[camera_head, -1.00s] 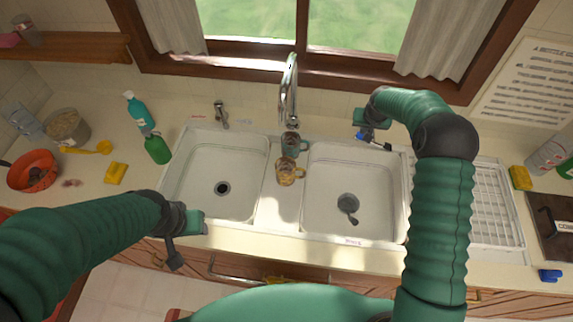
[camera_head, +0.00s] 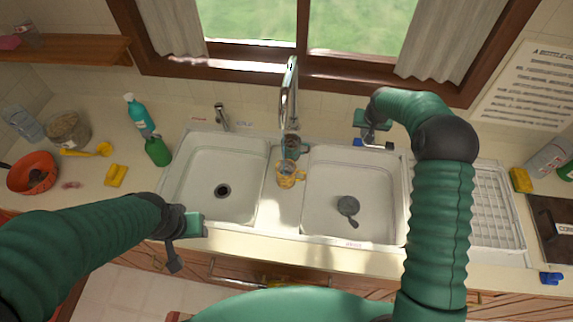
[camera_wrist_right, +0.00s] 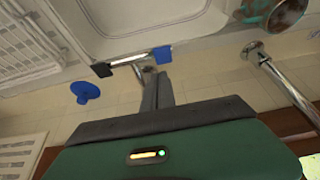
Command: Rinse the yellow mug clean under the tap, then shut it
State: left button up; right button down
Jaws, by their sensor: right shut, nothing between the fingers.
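The yellow mug (camera_head: 286,178) stands on the divider between the two sink basins, its handle to the right. The chrome tap (camera_head: 290,85) curves up behind the divider; I cannot make out a water stream. A chrome lever with a blue end (camera_wrist_right: 163,55) and a dark end is behind the right basin. My right gripper (camera_wrist_right: 160,92) is shut and empty, its fingertips close to this lever; I cannot tell if they touch. My left gripper (camera_head: 184,238) hangs in front of the left basin's edge; its jaws are unclear.
The right basin holds a dark round piece (camera_head: 348,207). Green (camera_head: 158,150) and teal (camera_head: 139,114) bottles stand left. A drying rack (camera_head: 485,205) is right.

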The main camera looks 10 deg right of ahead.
send_over(393, 143)
jog(key=s, duration=0.1)
jog(key=shift+s+a+f+p, duration=0.2)
jog(key=shift+a+p, duration=0.1)
jog(key=shift+a, duration=0.1)
jog(key=shift+s+d, duration=0.1)
jog(key=shift+d, duration=0.3)
jog(key=shift+a, duration=0.15)
jog(key=shift+a+f+b, duration=0.1)
jog(key=shift+f+b, duration=0.4)
jog(key=shift+f, duration=0.05)
jog(key=shift+f+b, duration=0.7)
jog(key=shift+f, duration=0.35)
jog(key=shift+d+r, duration=0.15)
jog(key=shift+d, duration=0.05)
jog(key=shift+a, duration=0.15)
